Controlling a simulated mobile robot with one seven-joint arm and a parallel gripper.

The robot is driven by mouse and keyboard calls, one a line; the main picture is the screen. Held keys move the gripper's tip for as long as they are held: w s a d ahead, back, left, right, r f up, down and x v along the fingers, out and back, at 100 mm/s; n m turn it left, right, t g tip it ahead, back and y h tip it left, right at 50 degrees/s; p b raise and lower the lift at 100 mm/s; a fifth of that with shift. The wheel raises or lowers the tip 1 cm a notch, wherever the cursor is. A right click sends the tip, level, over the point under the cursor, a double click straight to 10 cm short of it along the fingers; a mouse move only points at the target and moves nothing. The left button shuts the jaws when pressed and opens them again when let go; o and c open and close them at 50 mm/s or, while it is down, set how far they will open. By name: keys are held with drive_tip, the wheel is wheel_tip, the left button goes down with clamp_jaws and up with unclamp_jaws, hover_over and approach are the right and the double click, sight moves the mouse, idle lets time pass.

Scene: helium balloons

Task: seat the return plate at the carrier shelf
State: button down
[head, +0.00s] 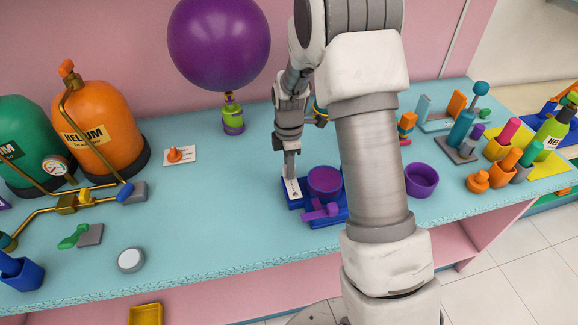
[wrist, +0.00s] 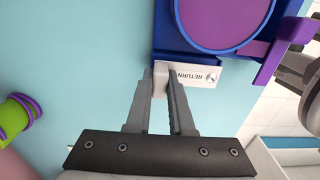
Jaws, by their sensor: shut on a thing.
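The white return plate (wrist: 198,75), lettered RETURN, lies along the edge of the blue carrier (wrist: 182,42) in the wrist view. My gripper (wrist: 163,80) is shut on the plate's pale tab, at its left end. In the head view the plate (head: 293,188) is at the left of the carrier (head: 335,215), with my gripper (head: 290,172) upright above it. The plate appears to rest at or just over the carrier's shelf; I cannot tell whether it touches. A purple round container (head: 325,182) stands on the carrier. My arm hides part of the carrier's right side.
A purple balloon (head: 218,42) floats above a green and purple weight (head: 232,116) behind left. Orange (head: 98,125) and green (head: 25,140) helium tanks stand at left. A purple bowl (head: 421,180) stands to the right.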

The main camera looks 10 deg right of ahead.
drive_tip(key=shift+f+b, duration=0.5)
drive_tip(key=shift+f, duration=0.3)
drive_tip(key=c, duration=0.7)
unclamp_jaws()
drive_tip(key=shift+r, duration=0.2)
drive_tip(key=shift+r+p, duration=2.65)
drive_tip(key=shift+r, duration=1.25)
drive_tip(key=s+r+m+t, duration=0.2)
drive_tip(key=s+r+m, duration=0.5)
drive_tip(key=r, duration=0.4)
drive_tip(key=s+r+m+t, duration=0.2)
drive_tip(key=s+r+m, duration=0.3)
drive_tip(key=s+r, duration=0.45)
drive_tip(key=s+r+m, duration=0.1)
drive_tip(key=s+m, duration=0.1)
drive_tip(key=s, duration=0.1)
drive_tip(key=s+m+t, duration=0.1)
drive_tip(key=s+m, duration=0.1)
drive_tip(key=s, duration=0.1)
drive_tip(key=s+r+m, duration=0.1)
drive_tip(key=s+m, duration=0.1)
drive_tip(key=s, duration=0.1)
drive_tip(key=shift+r+t, duration=0.3)
